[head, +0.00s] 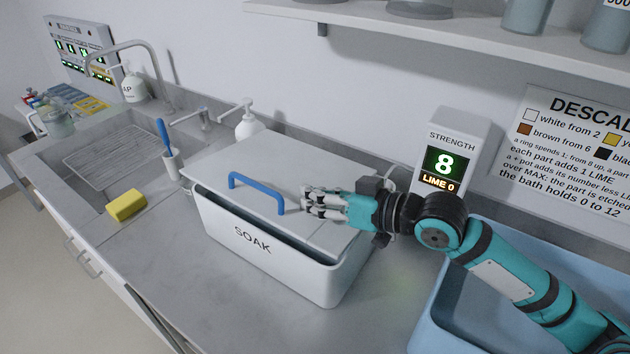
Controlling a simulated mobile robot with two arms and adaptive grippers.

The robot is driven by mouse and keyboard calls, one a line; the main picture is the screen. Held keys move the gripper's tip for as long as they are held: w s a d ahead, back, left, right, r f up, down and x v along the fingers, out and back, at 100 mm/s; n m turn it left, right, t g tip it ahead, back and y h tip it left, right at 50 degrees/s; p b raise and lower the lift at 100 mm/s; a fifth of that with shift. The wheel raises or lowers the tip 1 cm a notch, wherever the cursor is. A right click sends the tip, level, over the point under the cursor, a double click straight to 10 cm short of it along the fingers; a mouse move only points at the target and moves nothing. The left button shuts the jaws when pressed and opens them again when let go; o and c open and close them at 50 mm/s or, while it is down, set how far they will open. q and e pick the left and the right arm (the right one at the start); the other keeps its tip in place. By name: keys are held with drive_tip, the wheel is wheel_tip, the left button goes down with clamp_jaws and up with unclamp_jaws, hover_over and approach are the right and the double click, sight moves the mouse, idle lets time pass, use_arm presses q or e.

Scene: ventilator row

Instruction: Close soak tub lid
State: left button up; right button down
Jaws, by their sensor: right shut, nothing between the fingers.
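The white soak tub (268,250), marked SOAK, stands on the counter. Its pale grey lid (290,160) lies over the top, with a blue handle (255,190) near the front edge. A dark gap shows between the lid's front edge and the tub's rim, so the lid is not flush there. My right gripper (308,202) is shut and empty over the lid's right part, just right of the handle. I cannot tell whether its fingers touch the lid. My left gripper is not in view.
A sink (100,160) with a tap and a yellow sponge (126,205) are to the left. A blue basin (440,300) is at the right, under my right arm. A shelf (430,22) hangs above. Counter in front is clear.

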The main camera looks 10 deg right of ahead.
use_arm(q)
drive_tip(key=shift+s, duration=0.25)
use_arm(e)
drive_tip(key=shift+f, duration=0.15)
